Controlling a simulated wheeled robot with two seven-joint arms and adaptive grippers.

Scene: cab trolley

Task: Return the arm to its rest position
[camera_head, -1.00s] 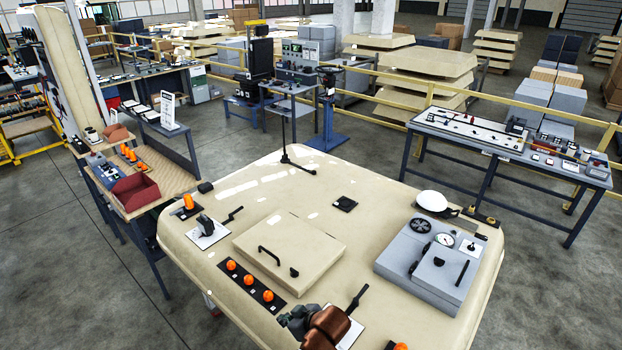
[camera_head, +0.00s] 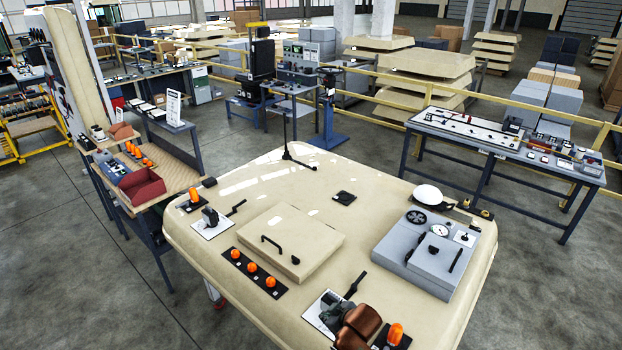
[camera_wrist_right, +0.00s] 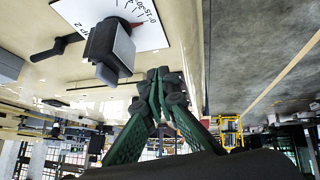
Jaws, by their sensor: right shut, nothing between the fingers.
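My right gripper (camera_head: 334,305) is at the front of the cream trolley top (camera_head: 415,322), in front of my copper-brown arm link. In the head view it overlaps a white plate (camera_head: 312,316) with a black lever (camera_head: 356,284). In the right wrist view the green fingers (camera_wrist_right: 160,80) meet at their tips, with nothing between them. A grey block-shaped knob (camera_wrist_right: 110,48) on a white dial plate (camera_wrist_right: 152,38) is just beyond the tips at upper left, apparently apart from them. My left gripper is not in view.
Orange lamps (camera_head: 251,267) stand in a row left of the gripper, and another lamp (camera_head: 395,334) stands close on its right. A raised hatch (camera_head: 300,235) with a black handle and a grey box (camera_head: 425,245) with a gauge are farther back. Open floor lies left.

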